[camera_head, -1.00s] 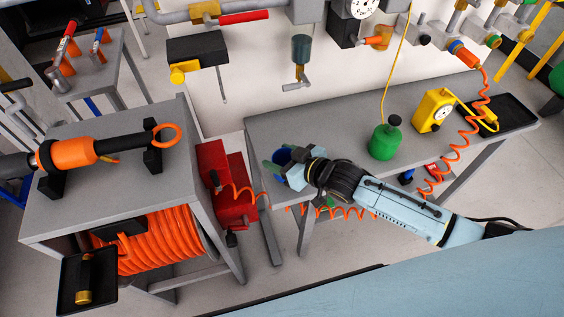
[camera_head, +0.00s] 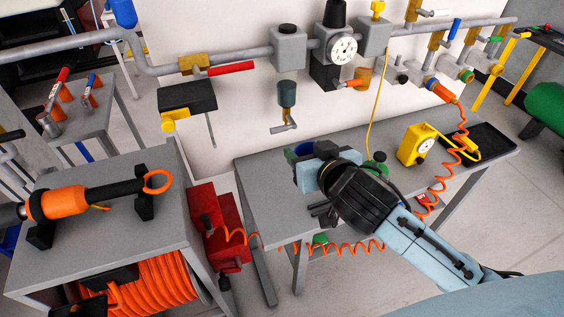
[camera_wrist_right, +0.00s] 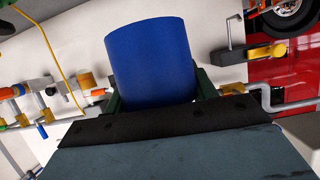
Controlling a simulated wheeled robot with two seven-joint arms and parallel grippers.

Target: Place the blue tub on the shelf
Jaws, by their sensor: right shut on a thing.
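The blue tub (camera_wrist_right: 150,60) fills the upper middle of the right wrist view, between the dark green fingers of my right gripper. In the head view only a small dark blue part of the tub (camera_head: 303,149) shows. My right gripper (camera_head: 303,151) is shut on it, in front of the wall and over the left part of the grey bench (camera_head: 262,190) in the picture. Its gap above the bench is hard to judge. The gripper body hides most of the tub in the head view. I cannot tell which surface is the shelf. My left gripper is out of view.
Pipes with a gauge (camera_head: 343,48) and valves run along the wall above the bench. A yellow meter (camera_head: 416,146), a black tray (camera_head: 492,142) and a mostly hidden green canister (camera_head: 378,158) stand on the bench. An orange coiled hose (camera_head: 345,247) hangs below it.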

